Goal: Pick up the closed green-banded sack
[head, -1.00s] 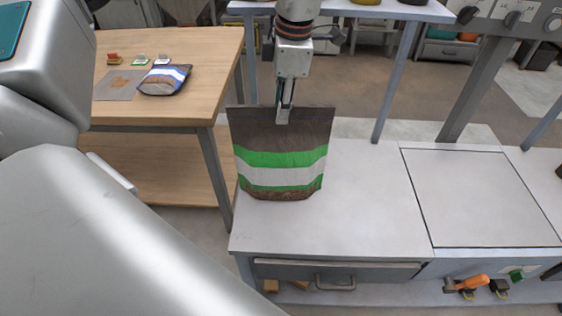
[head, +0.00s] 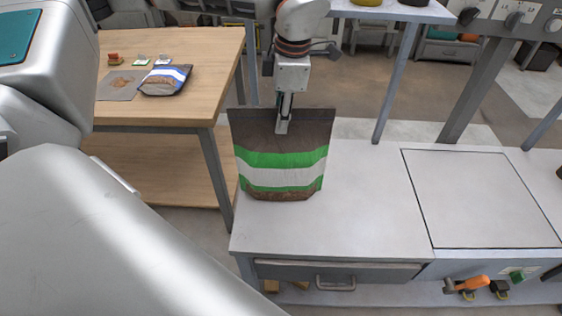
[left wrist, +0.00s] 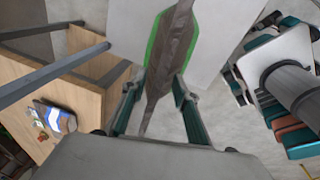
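The green-banded sack (head: 282,178) stands upright on the left part of the grey bench in the head view. It is brown with green and white bands, and its flat top edge looks closed. My left gripper (head: 283,128) points down at the middle of this top edge, with a finger in front of the sack. In the left wrist view the sack (left wrist: 172,50) lies between the two fingers of the left gripper (left wrist: 156,86). These fingers stand apart, astride the top, with small gaps visible beside it. My right gripper is not in view.
The grey bench (head: 340,215) is clear right of the sack, up to a square panel (head: 480,195). A wooden table (head: 200,80) at the left holds a blue-banded sack (head: 166,80) and small items. A shelf post (head: 393,85) rises behind the bench.

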